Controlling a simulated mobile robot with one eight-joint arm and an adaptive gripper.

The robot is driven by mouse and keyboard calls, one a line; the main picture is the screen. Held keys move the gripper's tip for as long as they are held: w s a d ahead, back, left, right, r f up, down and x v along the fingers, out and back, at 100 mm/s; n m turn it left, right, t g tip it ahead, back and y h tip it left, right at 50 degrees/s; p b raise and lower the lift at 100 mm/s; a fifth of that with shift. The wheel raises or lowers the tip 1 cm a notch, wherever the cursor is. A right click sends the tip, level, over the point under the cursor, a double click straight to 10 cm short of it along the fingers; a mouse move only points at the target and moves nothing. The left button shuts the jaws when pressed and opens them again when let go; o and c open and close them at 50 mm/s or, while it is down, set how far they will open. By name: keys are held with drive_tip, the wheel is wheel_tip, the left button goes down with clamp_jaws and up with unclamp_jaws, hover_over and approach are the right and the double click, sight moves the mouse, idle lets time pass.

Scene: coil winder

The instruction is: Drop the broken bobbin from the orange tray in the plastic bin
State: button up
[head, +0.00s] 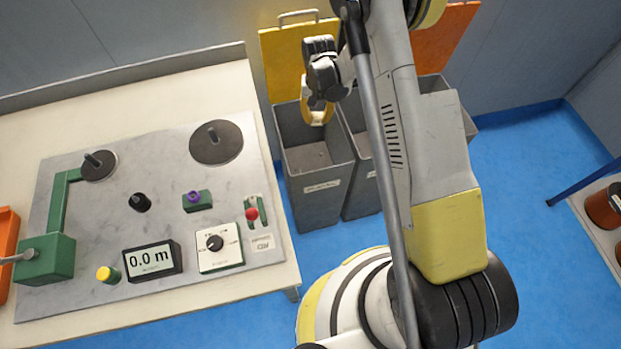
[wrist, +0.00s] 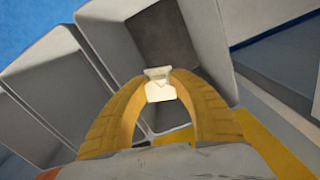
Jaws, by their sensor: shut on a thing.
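My gripper (head: 317,113) is shut on a small cream-white piece, the bobbin (wrist: 160,90), held between the yellow fingertips in the wrist view. In the head view, my gripper is above the back of the left grey bin (head: 318,205), which has a raised yellow lid (head: 283,60) behind it. In the wrist view, the bobbin appears in front of the open mouth of a grey bin (wrist: 215,50). The bin labels are too small to read, so I cannot tell which one is for plastic. The orange tray (head: 7,240) is partly cut off at the left edge.
A second grey bin (head: 363,195) stands right beside the left one, and another is mostly behind my arm. An orange lid (head: 440,45) is raised at the back. The winder table (head: 150,90) is to the left. A rack with reels (head: 605,210) is at the right.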

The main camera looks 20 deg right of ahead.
wheel_tip(320, 180, down, 6)
drive_tip(key=b, duration=0.3)
drive_tip(key=shift+r, duration=0.1)
drive_tip(key=o, duration=0.8)
wheel_tip(320, 180, up, 12)
idle(0.5)
